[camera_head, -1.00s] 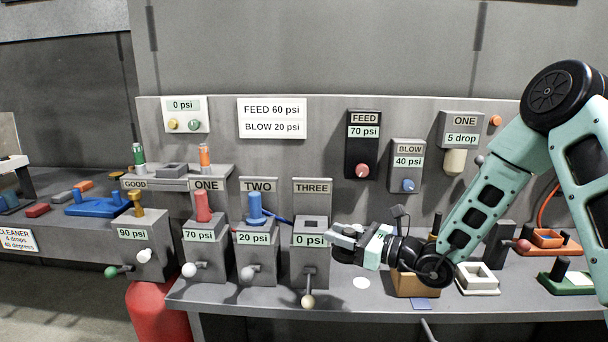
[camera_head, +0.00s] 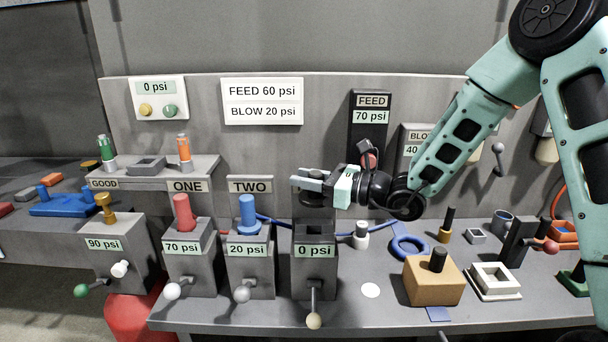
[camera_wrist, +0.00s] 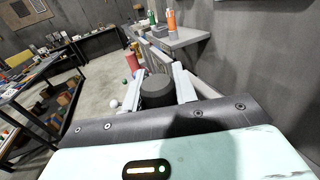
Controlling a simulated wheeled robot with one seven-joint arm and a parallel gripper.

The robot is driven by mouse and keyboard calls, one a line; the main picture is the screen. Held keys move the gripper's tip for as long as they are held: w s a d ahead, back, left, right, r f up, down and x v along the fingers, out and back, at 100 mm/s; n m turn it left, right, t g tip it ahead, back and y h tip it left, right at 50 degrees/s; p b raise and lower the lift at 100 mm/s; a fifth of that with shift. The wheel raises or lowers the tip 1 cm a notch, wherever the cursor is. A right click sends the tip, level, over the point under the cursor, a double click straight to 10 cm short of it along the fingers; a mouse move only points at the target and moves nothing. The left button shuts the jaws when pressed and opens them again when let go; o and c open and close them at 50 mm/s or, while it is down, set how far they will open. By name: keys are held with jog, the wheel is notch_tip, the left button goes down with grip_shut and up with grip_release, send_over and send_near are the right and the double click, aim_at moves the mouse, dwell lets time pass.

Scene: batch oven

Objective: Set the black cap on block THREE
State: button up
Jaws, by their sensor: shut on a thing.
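Block THREE is the grey block (camera_head: 315,262) with a "0 psi" label, an open top and a lever on its front. Its name sign is hidden behind my gripper in the head view. My gripper (camera_head: 312,182) is above this block, shut on the black cap (camera_head: 316,199). The cap is a dark, round piece, and it also shows between the fingers in the wrist view (camera_wrist: 156,90). From the head view the cap appears over the block's opening with a gap below it; exact alignment is hard to tell.
Block TWO (camera_head: 250,270) with a blue cap (camera_head: 248,212) and block ONE (camera_head: 190,268) with a red cap (camera_head: 183,212) stand close on the left. A blue ring (camera_head: 409,248) and a tan block (camera_head: 433,282) with a black peg lie to the right.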

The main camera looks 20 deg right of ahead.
aim_at(310, 209)
jog(key=shift+f+b, duration=2.9)
jog(key=shift+f, duration=0.5)
jog(key=shift+f+b, duration=0.45)
jog(key=shift+f, duration=0.15)
jog(key=o, duration=1.1)
jog(key=shift+s, duration=0.1)
jog(key=shift+c, duration=0.2)
jog(key=shift+d, duration=0.1)
jog(key=shift+r, duration=0.1)
jog(key=shift+d, duration=0.15)
jog(key=shift+d, duration=0.2)
jog(key=b+v, duration=0.3)
jog(key=v, duration=1.3)
jog(key=shift+s, duration=0.55)
